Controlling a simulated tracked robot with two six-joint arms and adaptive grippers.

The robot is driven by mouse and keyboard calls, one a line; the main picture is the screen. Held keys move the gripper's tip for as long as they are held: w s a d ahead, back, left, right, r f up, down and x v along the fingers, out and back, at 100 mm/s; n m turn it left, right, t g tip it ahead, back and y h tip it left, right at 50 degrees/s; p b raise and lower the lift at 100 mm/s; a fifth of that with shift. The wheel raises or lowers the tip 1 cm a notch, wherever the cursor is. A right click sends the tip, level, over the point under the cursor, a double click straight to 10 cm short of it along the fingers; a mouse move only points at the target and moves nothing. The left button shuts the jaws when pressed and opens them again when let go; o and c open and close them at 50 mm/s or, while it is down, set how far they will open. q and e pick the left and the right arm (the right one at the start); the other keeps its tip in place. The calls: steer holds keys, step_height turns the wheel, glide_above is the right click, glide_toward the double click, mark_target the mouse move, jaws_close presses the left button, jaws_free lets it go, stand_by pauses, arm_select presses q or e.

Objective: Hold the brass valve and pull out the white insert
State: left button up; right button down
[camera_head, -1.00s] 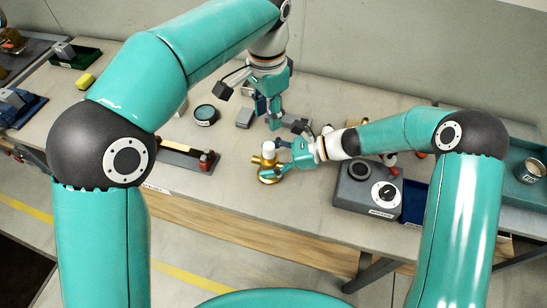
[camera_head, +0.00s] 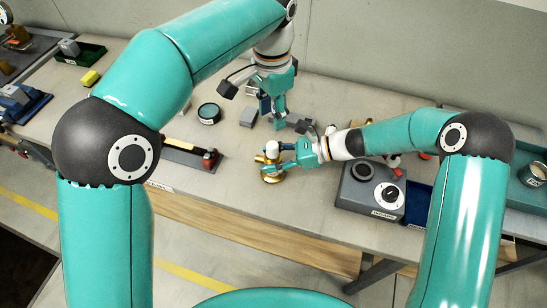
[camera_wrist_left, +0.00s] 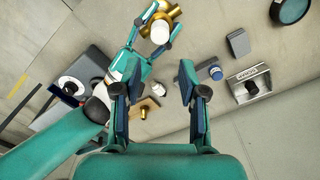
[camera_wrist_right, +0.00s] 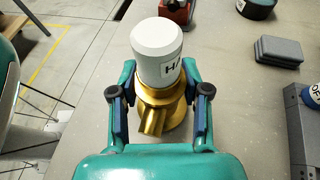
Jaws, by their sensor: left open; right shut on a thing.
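The brass valve (camera_wrist_right: 165,118) stands upright on the bench, and the white insert (camera_wrist_right: 157,50), marked with dark letters, sits upright in its top. The valve (camera_head: 270,167) and the insert (camera_head: 271,147) also show near the bench middle in the head view. My right gripper (camera_wrist_right: 165,98) is shut on the brass valve, one finger on each side below the insert. My left gripper (camera_wrist_left: 160,84) is open and empty, above the bench behind the valve. In the left wrist view the insert (camera_wrist_left: 160,32) is ahead, beyond its fingertips.
A grey box with a dial (camera_head: 370,190) stands right of the valve. A dark tray with a red-topped piece (camera_head: 208,158) lies to the left. A round dark green tin (camera_head: 208,113) and a small grey block (camera_head: 248,117) are farther back. Bare bench lies in front of the valve.

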mark_target(273, 144)
stand_by(0.4)
arm_select(q)
steer(key=o, duration=0.4)
step_height(273, 144, down, 12)
steer(key=n, duration=0.8)
steer(key=n+t, duration=0.1)
steer(key=n, duration=0.7)
steer(key=shift+y, duration=0.3)
jaws_close()
